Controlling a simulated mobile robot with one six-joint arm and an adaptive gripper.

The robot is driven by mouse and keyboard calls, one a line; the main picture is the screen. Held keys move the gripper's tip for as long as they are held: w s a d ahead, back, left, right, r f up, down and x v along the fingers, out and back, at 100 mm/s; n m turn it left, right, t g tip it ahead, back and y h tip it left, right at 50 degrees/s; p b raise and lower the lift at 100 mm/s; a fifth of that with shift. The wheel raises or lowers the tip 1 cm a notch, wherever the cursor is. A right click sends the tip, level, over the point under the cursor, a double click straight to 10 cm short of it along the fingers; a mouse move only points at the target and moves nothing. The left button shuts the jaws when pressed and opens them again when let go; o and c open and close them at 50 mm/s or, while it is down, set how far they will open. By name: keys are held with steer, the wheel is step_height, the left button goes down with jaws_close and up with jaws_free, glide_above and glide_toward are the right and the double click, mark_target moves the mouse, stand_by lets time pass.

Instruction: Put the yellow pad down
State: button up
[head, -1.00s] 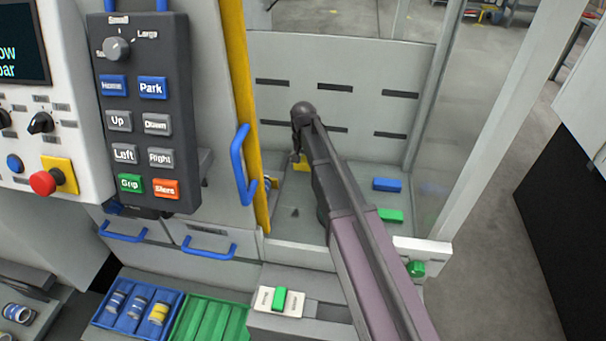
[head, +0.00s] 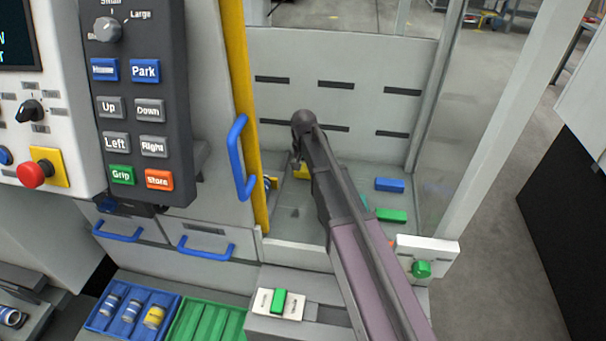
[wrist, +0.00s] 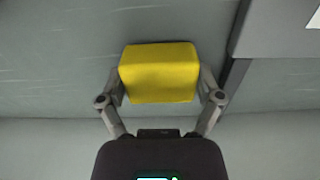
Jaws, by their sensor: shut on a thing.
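The yellow pad (wrist: 159,74) is a block with rounded edges, held between the two fingers of my gripper (wrist: 160,90) in the wrist view. My gripper is shut on its left and right sides. In the head view only a small part of the yellow pad (head: 301,172) shows beside my arm, inside the loader bay. My arm hides the gripper there. The grey surface (wrist: 60,70) lies beyond the pad in the wrist view; I cannot tell whether the pad touches it.
A blue block (head: 389,185) and a green block (head: 391,215) lie on the bay floor (head: 290,222) right of my arm. The yellow door edge (head: 247,120) and blue handle (head: 240,160) bound the left side. A slotted wall (head: 340,75) stands behind.

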mark_target(304, 167)
steer(key=shift+f, duration=0.25)
steer(key=o, duration=0.8)
steer(key=shift+c, duration=0.2)
step_height(304, 167, up, 12)
steer(key=p, duration=1.2)
steer(key=shift+r, duration=0.15)
stand_by(0.5)
steer(key=s+d+n, duration=0.1)
steer(key=s+d, duration=0.6)
steer(key=s, duration=0.4)
steer(key=s+d+n, duration=0.1)
steer(key=s+d, duration=0.7)
steer(key=s, duration=0.3)
steer(key=shift+s+d, duration=0.2)
steer(key=shift+s, duration=0.1)
